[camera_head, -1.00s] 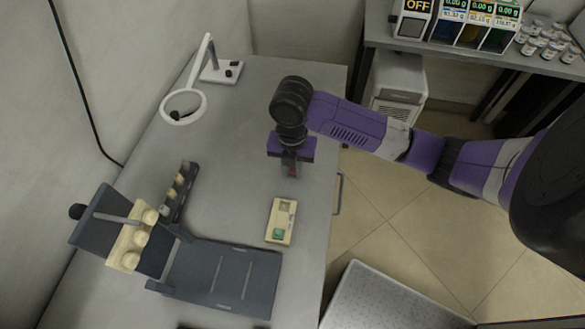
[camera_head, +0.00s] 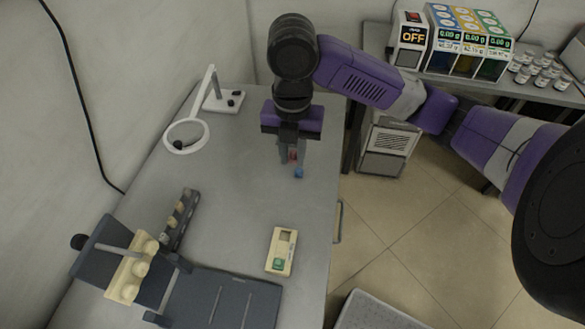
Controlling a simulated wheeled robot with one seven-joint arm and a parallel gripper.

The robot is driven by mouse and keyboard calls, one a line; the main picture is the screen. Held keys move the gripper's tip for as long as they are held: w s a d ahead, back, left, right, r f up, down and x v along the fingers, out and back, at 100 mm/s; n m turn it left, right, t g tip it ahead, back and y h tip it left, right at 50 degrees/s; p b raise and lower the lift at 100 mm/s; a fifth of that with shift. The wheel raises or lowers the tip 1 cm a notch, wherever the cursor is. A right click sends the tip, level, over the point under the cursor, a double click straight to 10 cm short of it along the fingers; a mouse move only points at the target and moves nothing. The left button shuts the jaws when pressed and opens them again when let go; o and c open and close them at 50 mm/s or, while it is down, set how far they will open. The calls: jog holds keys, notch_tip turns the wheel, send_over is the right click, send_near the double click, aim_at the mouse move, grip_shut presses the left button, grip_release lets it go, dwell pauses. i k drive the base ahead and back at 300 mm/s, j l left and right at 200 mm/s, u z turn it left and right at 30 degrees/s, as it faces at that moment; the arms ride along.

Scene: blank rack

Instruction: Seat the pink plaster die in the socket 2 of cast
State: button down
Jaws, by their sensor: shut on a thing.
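My gripper (camera_head: 296,160) is held above the back right part of the table, fingers pointing down. It is shut on a small piece with a pinkish-red part (camera_head: 293,155) between the fingers and a blue lower end (camera_head: 299,173); I take it for the pink plaster die, though the fingers partly hide it. The cream cast (camera_head: 124,285) lies at the front left, tilted on a dark grey stand (camera_head: 97,243), with several rounded cream lumps along it. Its socket numbers are too small to read. My gripper is far behind and right of the cast.
A dark rack (camera_head: 190,202) with several small cream pieces stands behind the cast. A beige box (camera_head: 291,239) with a green patch lies near the right table edge. A white ring lamp (camera_head: 204,130) stands at the back left. The middle of the table (camera_head: 232,190) is clear.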

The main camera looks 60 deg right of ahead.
aim_at(283, 246)
jog(key=k+l, duration=0.1)
jog(key=l, duration=0.3)
jog(key=k+l, duration=0.15)
jog(key=l, duration=0.3)
jog(key=k+l, duration=0.1)
jog(key=l, duration=0.3)
jog(key=k+l, duration=0.15)
jog(key=l, duration=0.25)
jog(key=k+l, duration=0.1)
jog(key=l, duration=0.3)
